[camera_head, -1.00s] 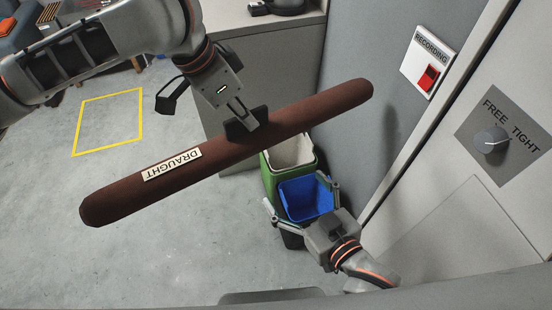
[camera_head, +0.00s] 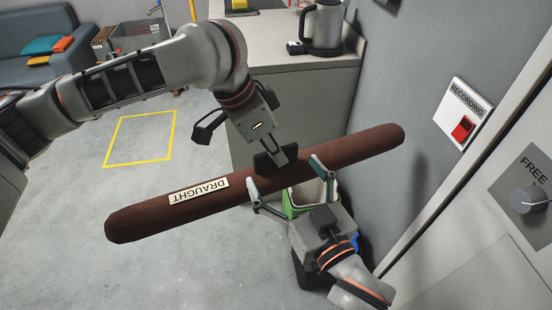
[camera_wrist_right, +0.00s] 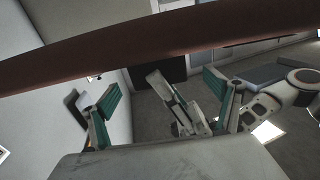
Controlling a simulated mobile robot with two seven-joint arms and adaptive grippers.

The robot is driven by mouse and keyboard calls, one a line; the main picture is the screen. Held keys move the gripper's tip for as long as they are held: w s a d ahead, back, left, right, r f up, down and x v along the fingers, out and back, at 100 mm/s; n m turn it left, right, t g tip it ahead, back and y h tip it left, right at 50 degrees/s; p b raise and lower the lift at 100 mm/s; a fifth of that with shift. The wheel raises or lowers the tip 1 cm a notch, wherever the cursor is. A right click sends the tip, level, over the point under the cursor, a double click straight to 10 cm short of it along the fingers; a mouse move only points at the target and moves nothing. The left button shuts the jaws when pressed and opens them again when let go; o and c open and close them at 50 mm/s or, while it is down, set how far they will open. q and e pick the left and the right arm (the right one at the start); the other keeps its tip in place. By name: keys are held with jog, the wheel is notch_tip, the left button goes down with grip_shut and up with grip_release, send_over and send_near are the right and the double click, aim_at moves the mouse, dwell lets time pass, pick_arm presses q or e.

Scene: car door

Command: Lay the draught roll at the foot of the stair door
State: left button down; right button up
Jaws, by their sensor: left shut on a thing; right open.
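The draught roll (camera_head: 345,152) is a long dark red-brown cylinder with a white DRAUGHT label, held in the air and tilted up to the right. My left gripper (camera_head: 275,163) is shut on it near its middle. My right gripper (camera_head: 285,182) is open, its fingers by the roll's near side; contact is unclear. In the right wrist view the roll (camera_wrist_right: 150,45) crosses above the spread teal-padded fingers of the right gripper (camera_wrist_right: 163,100). A pale panel (camera_head: 490,245) with a FREE knob stands at the right; I cannot tell whether it is the stair door. No door foot shows.
A counter (camera_head: 290,90) with a kettle (camera_head: 323,28) stands behind the roll. A RECORDING switch (camera_head: 464,120) is on the grey wall. A yellow floor outline (camera_head: 140,138) and open floor lie left.

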aim_at(275, 167)
jog(key=shift+x, duration=2.45)
jog(key=c, duration=1.4)
pick_arm(q)
jog(key=c, duration=2.4)
grip_release()
pick_arm(e)
jog(key=shift+r, duration=0.1)
jog(key=shift+c, duration=1.3)
pick_arm(q)
jog(key=o, duration=0.4)
